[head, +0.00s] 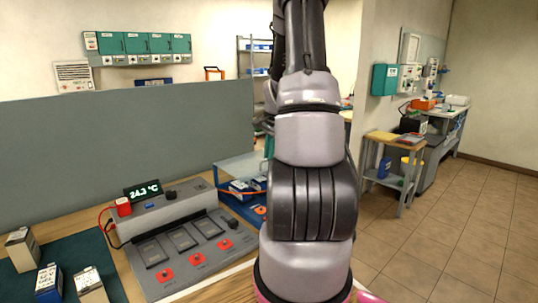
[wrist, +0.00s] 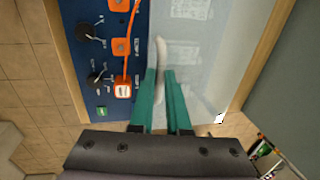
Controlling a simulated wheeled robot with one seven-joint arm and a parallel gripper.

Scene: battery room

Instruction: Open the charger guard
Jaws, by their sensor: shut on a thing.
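The charger guard (wrist: 205,75) is a clear, pale panel beside the blue charger face (wrist: 75,55) in the wrist view. A slim whitish handle (wrist: 160,46) stands at the guard's edge next to the charger face. My gripper (wrist: 160,76), with its green fingers, is shut on this handle, one finger on each side. In the head view the clear guard (head: 238,165) shows partly over the blue charger, left of my arm. My arm hides the rest of the charger and my gripper there.
An orange cable (wrist: 128,45) runs across the charger face, near black knobs and orange sockets. A grey charging dock (head: 180,228) with a temperature display stands on the bench to the left. A grey partition (head: 120,140) rises behind. The tiled floor (head: 450,240) at right is clear.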

